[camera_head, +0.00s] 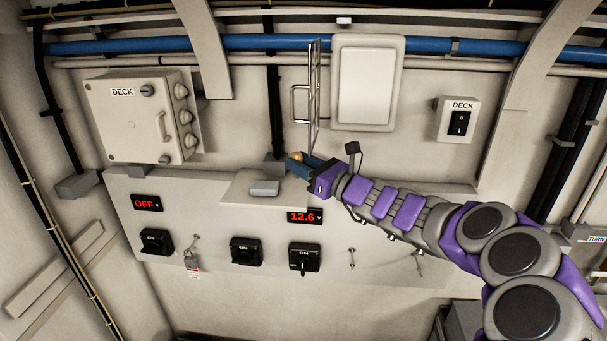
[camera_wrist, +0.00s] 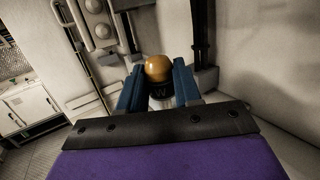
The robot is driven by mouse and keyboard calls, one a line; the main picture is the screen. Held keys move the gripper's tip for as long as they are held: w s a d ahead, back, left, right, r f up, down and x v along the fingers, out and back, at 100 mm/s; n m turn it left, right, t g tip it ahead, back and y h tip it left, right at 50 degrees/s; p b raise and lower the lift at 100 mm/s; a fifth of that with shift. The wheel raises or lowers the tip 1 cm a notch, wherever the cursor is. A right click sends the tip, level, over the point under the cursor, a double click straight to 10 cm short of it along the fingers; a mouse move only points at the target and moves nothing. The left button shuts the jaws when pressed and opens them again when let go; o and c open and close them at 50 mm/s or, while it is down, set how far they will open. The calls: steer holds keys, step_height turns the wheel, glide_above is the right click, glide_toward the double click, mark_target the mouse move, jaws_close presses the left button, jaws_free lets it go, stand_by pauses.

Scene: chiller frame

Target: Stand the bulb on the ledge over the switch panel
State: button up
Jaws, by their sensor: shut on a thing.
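The bulb (camera_wrist: 158,69) has a round amber top and a dark base, and it sits between the blue fingers of my gripper (camera_wrist: 158,88) in the wrist view. My gripper is shut on it. In the head view the bulb (camera_head: 297,156) is a small amber spot at the tips of my gripper (camera_head: 299,163), above the ledge (camera_head: 235,188) along the top of the switch panel (camera_head: 200,225). Whether the bulb's base touches the ledge cannot be told.
A grey block (camera_head: 264,187) lies on the ledge just left of my gripper. A metal handle frame (camera_head: 314,95) stands behind it. The DECK box (camera_head: 140,118) is at left and the DECK switch (camera_head: 459,121) at right. The panel carries several black knobs below red displays.

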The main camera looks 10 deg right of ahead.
steer(key=w+f, duration=0.2)
steer(key=w+d+f+p, duration=0.1)
steer(key=w+f, duration=0.1)
steer(key=w, duration=0.1)
steer(key=shift+a+f, duration=0.2)
steer(key=shift+f, duration=0.45)
steer(key=shift+a+f, duration=0.2)
steer(key=shift+f, duration=0.4)
steer(key=shift+w+a+f+p, duration=0.2)
steer(key=shift+a+f+p, duration=0.05)
steer(key=shift+a+p, duration=0.2)
steer(key=shift+d, duration=0.2)
steer(key=o, duration=0.6)
steer(key=shift+d+f, duration=0.15)
steer(key=shift+c, duration=0.2)
steer(key=o, duration=0.3)
steer(key=shift+d, duration=0.25)
steer(key=shift+o, duration=0.8)
steer(key=shift+a, duration=0.3)
steer(key=b+v, duration=0.2)
steer(key=v, duration=1)
steer(key=shift+d, duration=0.1)
